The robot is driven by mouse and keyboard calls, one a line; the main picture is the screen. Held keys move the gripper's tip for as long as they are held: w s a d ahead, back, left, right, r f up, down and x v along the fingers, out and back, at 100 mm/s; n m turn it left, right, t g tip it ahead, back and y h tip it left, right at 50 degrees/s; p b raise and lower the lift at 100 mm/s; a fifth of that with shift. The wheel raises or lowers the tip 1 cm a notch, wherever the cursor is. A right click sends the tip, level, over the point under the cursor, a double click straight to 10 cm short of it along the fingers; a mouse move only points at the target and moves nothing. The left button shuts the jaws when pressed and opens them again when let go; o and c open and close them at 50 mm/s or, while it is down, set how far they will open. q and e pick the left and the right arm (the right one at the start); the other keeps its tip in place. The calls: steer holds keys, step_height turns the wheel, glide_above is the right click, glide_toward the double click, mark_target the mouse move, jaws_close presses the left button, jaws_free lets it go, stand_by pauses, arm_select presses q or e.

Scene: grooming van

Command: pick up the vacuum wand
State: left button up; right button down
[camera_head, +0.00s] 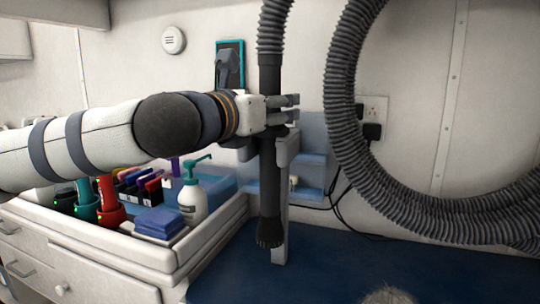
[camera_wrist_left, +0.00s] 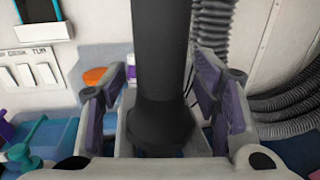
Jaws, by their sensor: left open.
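The vacuum wand (camera_head: 270,200) is a dark upright tube with a ribbed hose at its top and a brush-like end at the bottom. It stands against a pale grey bracket (camera_head: 281,248) above the blue surface. My left gripper (camera_head: 290,109) reaches in from the left at the wand's upper half. In the left wrist view the wand (camera_wrist_left: 162,60) stands between the open, purple-padded fingers, with gaps on both sides. The gripper hides part of the wand in the head view. My right gripper is not in view.
The grey hose (camera_head: 345,110) loops widely at the right. A white-edged counter at the left holds a pump bottle (camera_head: 192,197), blue cloths (camera_head: 158,222) and colored holders. A dark blue mat (camera_head: 340,275) lies below. A pale fuzzy shape (camera_head: 390,296) shows at the bottom edge.

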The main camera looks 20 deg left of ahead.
arm_select(q)
jaws_close()
steer(key=shift+r, duration=0.1)
